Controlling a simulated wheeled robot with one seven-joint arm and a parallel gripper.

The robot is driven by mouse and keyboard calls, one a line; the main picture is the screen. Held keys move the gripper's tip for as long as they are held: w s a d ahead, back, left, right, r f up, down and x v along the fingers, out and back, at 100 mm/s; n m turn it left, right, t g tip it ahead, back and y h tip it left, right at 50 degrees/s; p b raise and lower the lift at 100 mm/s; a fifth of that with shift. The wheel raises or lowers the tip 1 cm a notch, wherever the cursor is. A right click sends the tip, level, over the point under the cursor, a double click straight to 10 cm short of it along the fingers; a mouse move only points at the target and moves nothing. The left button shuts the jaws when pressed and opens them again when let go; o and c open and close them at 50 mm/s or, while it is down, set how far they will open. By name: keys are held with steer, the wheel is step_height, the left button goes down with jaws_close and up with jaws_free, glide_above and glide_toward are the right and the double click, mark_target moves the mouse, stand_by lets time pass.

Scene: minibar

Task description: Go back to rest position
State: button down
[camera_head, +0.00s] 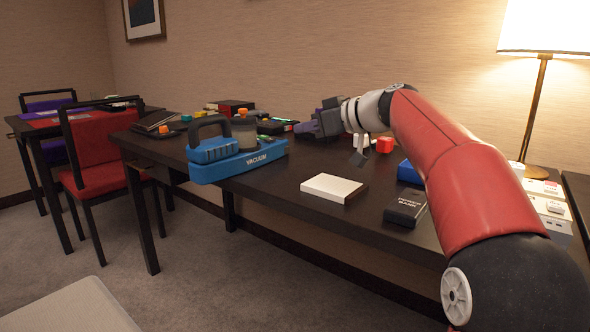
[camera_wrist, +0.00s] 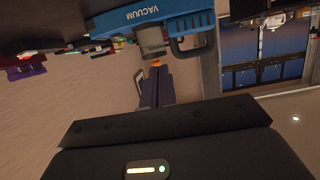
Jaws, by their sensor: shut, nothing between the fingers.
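My gripper (camera_head: 300,128) is held above the dark table (camera_head: 275,187), at the end of my arm reaching in from the right. Its fingers point left in the head view. In the wrist view the fingers (camera_wrist: 156,72) lie close together with nothing held between them. The blue vacuum (camera_head: 238,163) stands on the table to the left of the gripper. It also shows in the wrist view (camera_wrist: 150,22), beyond the fingertips, where the scene appears upside down. I cannot tell the exact gap between fingers and vacuum.
A white box (camera_head: 333,187) and a black power bank (camera_head: 406,207) lie near the table's front edge. A red block (camera_head: 385,145) stands behind them. A lamp (camera_head: 540,100) stands at the right. Several small items crowd the table's back left. A red chair (camera_head: 95,150) stands at the left.

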steer(key=s+d+f+m+g+h+p, duration=0.1)
steer(key=s+d+f+m+h+p, duration=0.1)
steer(key=s+f, duration=0.5)
steer(key=s+d+f+m+g+h+p, duration=0.1)
steer(key=s+d+f+m+h, duration=0.4)
steer(key=s, duration=1.3)
steer(key=s+d+f+m+g+h+p, duration=0.1)
steer(key=s+d+f+m+h+p, duration=0.2)
steer(key=s+f, duration=0.7)
steer(key=s+d+h, duration=0.1)
steer(key=s+d, duration=0.1)
steer(key=shift+s+d+m+h+p, duration=0.3)
steer(key=shift+s+d+p, duration=0.05)
steer(key=shift+d, duration=0.05)
